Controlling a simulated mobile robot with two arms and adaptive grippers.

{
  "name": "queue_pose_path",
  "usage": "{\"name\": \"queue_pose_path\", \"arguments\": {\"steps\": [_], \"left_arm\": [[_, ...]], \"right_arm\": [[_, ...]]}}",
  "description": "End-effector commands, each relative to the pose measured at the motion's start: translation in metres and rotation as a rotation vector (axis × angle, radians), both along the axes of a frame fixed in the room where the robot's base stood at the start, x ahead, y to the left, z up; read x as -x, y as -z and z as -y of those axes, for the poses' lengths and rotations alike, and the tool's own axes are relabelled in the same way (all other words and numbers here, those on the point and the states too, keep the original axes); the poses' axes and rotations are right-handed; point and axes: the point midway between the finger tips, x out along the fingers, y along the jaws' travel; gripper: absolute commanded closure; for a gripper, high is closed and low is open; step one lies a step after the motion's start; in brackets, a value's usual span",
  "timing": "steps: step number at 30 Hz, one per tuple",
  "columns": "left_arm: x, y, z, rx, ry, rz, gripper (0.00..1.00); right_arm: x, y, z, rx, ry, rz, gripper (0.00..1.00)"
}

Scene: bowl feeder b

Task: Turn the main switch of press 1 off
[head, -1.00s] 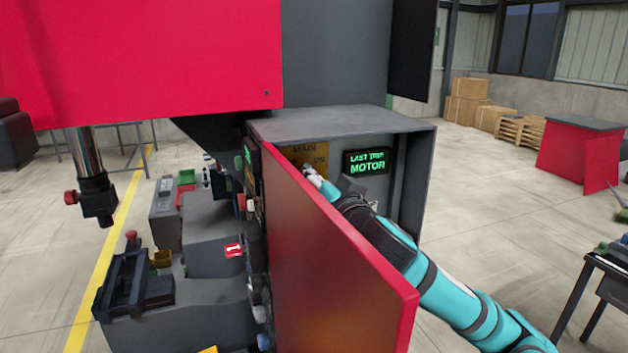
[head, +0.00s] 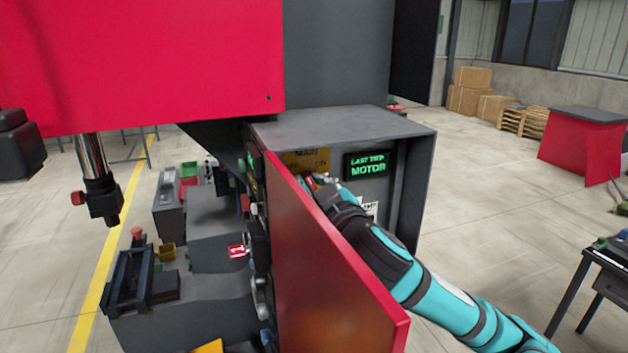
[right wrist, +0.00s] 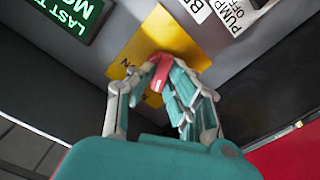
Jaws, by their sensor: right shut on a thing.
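The main switch has a yellow plate (head: 306,160) marked MAIN and ON, inside the open grey cabinet of the press (head: 345,125). Its red handle (right wrist: 160,74) shows in the right wrist view in front of the yellow plate (right wrist: 150,45). My right gripper (right wrist: 158,82) is shut on the red handle, with a finger on each side. In the head view my right gripper (head: 318,180) reaches in behind the red cabinet door, which hides part of it. The handle's exact angle is hard to tell. My left gripper is not in view.
The red cabinet door (head: 335,270) stands open just left of my right arm. A green-lit display (head: 368,164) reading LAST TRIP MOTOR is right of the switch. A label (right wrist: 238,15) reading PUMP OFF is close by. A dark table (head: 600,270) stands at the right.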

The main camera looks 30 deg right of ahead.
Motion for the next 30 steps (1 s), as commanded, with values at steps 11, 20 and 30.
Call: {"name": "queue_pose_path", "arguments": {"steps": [11, 20, 30], "left_arm": [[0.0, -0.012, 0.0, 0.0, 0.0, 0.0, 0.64], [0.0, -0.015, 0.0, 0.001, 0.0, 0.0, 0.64], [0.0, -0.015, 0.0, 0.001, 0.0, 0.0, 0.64]], "right_arm": [[0.0, -0.002, -0.001, 0.246, 0.0, -0.055, 1.0], [0.0, -0.001, -0.001, 0.326, 0.0, -0.073, 1.0], [0.0, -0.001, -0.001, 0.337, 0.0, -0.075, 1.0]]}}
